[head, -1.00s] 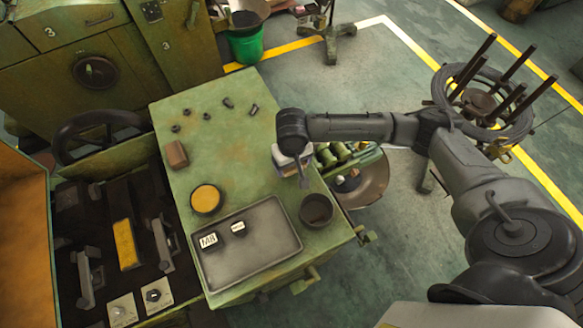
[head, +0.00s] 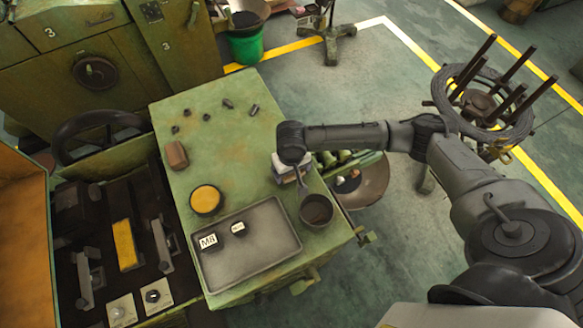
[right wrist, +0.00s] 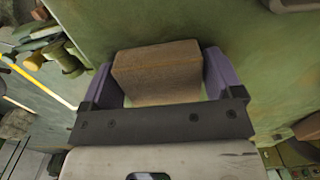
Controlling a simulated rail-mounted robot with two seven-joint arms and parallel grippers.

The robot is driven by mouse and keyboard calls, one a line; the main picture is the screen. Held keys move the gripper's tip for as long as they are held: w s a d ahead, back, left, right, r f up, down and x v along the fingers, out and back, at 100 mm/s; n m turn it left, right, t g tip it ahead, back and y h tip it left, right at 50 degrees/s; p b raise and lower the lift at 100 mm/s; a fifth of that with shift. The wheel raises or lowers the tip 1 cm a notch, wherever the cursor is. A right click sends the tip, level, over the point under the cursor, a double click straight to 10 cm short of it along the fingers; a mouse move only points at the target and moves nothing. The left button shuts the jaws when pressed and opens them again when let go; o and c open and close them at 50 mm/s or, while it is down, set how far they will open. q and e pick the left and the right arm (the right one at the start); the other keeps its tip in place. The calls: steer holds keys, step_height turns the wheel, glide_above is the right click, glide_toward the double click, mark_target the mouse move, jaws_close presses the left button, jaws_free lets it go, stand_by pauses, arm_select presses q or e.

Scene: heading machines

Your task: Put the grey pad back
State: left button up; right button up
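In the right wrist view a brownish-grey block (right wrist: 158,72), which looks like the pad, lies between the two purple fingers of my right gripper (right wrist: 160,62). The fingers are wide apart on either side of it, with narrow green gaps at its near corners. I see no clear grip. In the head view my right gripper (head: 299,186) points down over the right edge of the green cabinet top (head: 240,130). My arm and gripper hide the block there. My left gripper is out of view.
A dark cup (head: 316,210) stands close to my right gripper. A grey tray (head: 262,255) with two labelled items, a yellow-filled dish (head: 205,200), a reddish-brown block (head: 176,155) and several small bolts share the top. Green rollers (head: 345,158) sit just off its right edge.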

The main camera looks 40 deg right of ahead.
steer(key=shift+o, duration=1.1)
steer(key=shift+r, duration=0.1)
step_height(320, 180, up, 12)
steer(key=shift+p, duration=0.45)
steer(key=shift+a, duration=0.1)
